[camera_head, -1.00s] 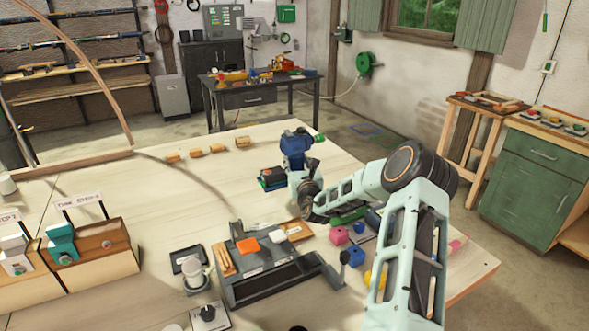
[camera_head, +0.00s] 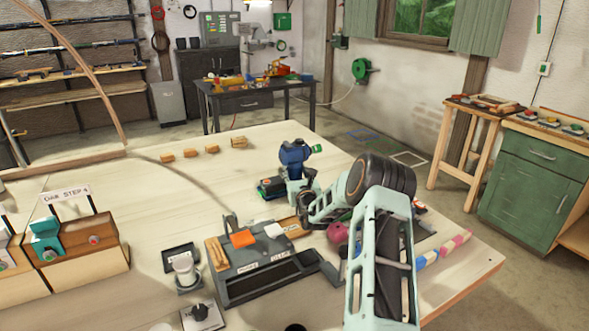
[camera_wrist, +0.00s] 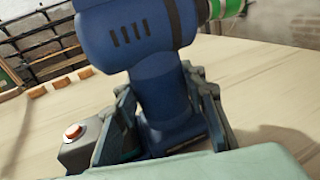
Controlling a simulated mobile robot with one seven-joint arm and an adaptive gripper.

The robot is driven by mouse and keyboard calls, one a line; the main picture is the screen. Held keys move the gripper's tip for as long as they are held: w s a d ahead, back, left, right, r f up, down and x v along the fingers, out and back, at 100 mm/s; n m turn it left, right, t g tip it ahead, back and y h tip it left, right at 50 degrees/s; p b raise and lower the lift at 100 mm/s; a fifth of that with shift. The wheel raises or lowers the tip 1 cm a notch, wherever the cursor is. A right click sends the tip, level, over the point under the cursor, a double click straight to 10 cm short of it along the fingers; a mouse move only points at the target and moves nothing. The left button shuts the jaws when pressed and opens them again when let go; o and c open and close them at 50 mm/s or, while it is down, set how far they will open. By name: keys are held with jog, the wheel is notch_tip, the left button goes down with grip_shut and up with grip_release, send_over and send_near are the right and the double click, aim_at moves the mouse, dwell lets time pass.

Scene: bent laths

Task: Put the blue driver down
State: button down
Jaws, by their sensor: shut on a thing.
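The blue driver (camera_head: 294,153) stands upright toward the far right part of the bench, with a green collar at its nose pointing right. In the wrist view the driver's blue body (camera_wrist: 140,38) fills the upper middle. My gripper (camera_wrist: 165,105) is shut around its handle, one finger on each side. The driver's foot is low, at or just above the bench top (camera_head: 340,180); I cannot tell whether it touches. In the head view my gripper (camera_head: 300,185) is partly hidden by my own arm.
A dark box with a green edge (camera_head: 271,187) sits close left of the driver. A grey box with a red button (camera_wrist: 75,135) is beside my gripper. Several wooden blocks (camera_head: 190,152) lie farther left. A dark tray (camera_head: 270,280) stands nearer. Bench right of the driver looks clear.

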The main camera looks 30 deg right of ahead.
jog(key=shift+r, duration=0.3)
jog(key=c, duration=1.6)
grip_release()
jog(key=shift+f, duration=0.35)
jog(key=o, duration=0.4)
jog(key=shift+c, duration=0.2)
jog(key=shift+r, duration=0.15)
